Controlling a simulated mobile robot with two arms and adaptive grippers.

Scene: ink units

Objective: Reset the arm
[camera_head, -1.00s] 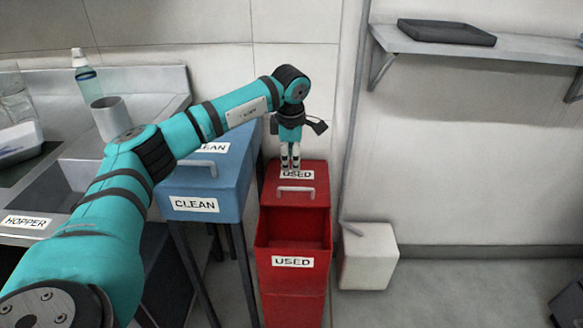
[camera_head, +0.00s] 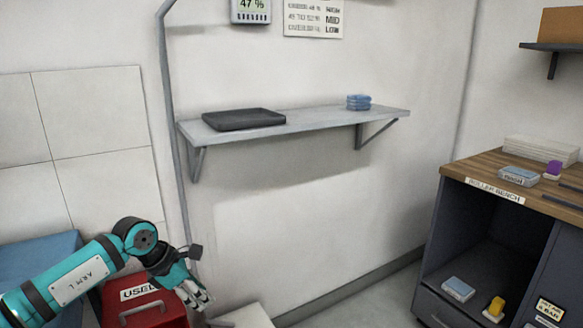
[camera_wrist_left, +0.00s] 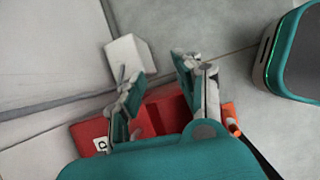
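My left arm (camera_head: 75,285), teal with dark bands, comes in at the lower left of the head view. Its left gripper (camera_head: 200,295) hangs beside the lid of the red bin (camera_head: 145,303) labelled USED, tilted down to the right. In the left wrist view the two fingers of the gripper (camera_wrist_left: 155,85) stand apart with nothing between them. The red bin (camera_wrist_left: 85,132) lies below and behind the fingers there. My right gripper is in neither view.
A wall shelf (camera_head: 330,118) holds a black tray (camera_head: 243,119) and a blue stack (camera_head: 358,102). A wooden-topped bench (camera_head: 470,172) stands at the right. A white block (camera_head: 245,318) sits on the floor near the gripper, also in the wrist view (camera_wrist_left: 130,58).

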